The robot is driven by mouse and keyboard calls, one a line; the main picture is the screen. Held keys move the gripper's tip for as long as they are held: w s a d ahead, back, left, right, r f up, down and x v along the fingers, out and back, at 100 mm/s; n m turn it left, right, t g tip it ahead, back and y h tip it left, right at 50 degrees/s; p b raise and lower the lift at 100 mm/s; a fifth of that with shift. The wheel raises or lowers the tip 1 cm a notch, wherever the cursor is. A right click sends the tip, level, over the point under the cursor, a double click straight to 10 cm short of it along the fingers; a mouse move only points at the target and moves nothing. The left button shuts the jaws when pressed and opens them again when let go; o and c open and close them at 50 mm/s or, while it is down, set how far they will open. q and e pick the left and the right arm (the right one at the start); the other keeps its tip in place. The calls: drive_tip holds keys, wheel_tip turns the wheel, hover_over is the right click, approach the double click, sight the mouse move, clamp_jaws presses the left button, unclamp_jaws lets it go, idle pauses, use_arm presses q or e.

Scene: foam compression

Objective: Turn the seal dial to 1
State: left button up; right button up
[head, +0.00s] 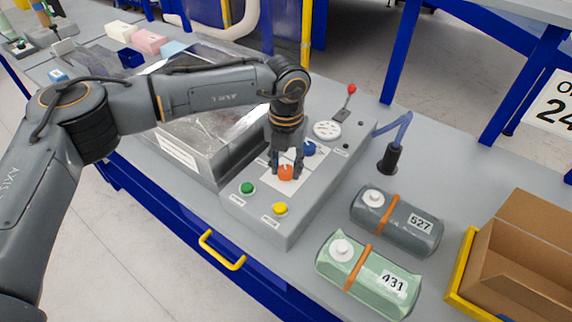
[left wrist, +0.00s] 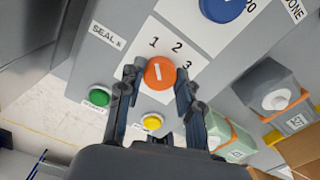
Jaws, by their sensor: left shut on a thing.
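The orange seal dial (head: 286,172) sits on a white label on the grey control box (head: 262,204). My left gripper (head: 287,165) reaches down over it from above. In the left wrist view, the fingers of my left gripper (left wrist: 158,85) are closed on either side of the orange dial (left wrist: 159,72). The numbers 1, 2 and 3 (left wrist: 172,47) are printed around its upper right. The white mark on the dial runs nearly upright and appears to line up with the 1. A "SEAL" label (left wrist: 108,35) is at the left. My right gripper is not in view.
A blue dial (head: 309,148), a gauge (head: 327,130), a red-tipped lever (head: 344,103), a green button (head: 247,188) and a yellow button (head: 280,209) share the box. Rolled packs 527 (head: 420,240) and 431 (head: 378,289) lie right, beside a cardboard box (head: 525,250).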

sight(286, 169)
use_arm(q)
drive_tip(key=o, duration=1.1)
drive_tip(key=shift+o, duration=0.2)
wheel_tip(286, 169, up, 12)
